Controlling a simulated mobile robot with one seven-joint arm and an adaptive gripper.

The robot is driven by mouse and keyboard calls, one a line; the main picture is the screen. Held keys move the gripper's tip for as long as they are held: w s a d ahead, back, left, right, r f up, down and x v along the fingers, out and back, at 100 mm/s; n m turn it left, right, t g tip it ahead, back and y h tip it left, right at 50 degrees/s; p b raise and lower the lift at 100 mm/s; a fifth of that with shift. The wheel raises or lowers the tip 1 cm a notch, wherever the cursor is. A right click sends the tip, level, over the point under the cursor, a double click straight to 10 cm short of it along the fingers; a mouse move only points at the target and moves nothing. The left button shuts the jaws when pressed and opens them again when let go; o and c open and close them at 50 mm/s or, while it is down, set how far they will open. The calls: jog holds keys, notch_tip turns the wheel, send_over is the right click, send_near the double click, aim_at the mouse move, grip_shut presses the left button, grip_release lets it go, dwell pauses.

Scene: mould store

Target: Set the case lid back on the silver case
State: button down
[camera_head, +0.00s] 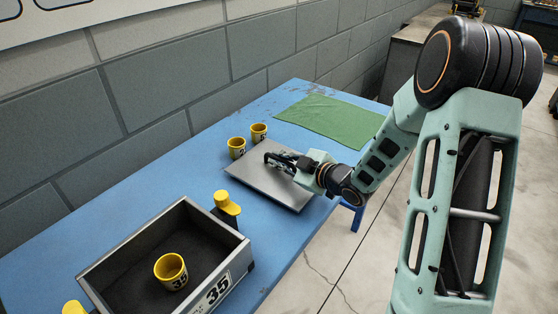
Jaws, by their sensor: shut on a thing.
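The silver case (241,252) stands open at the lower left of the blue table, with a dark inside and a "35" label on its front. A yellow cup (171,270) marked 35 is inside it. The case lid (262,183), a flat grey panel, is farther back on the table, apart from the case. My gripper (281,160) is at the lid's far part, shut on the lid, apparently at a dark handle. The fingers and handle blend together, so the exact grip is unclear. I cannot tell whether the lid touches the table.
Two yellow cups, one (236,147) and another (258,132), stand just behind the lid. A yellow-topped piece (227,203) stands at the case's back right corner. A green cloth (330,120) lies at the table's far end.

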jog(key=shift+f, duration=0.2)
jog(key=c, duration=2)
grip_release()
jog(key=shift+r, duration=0.1)
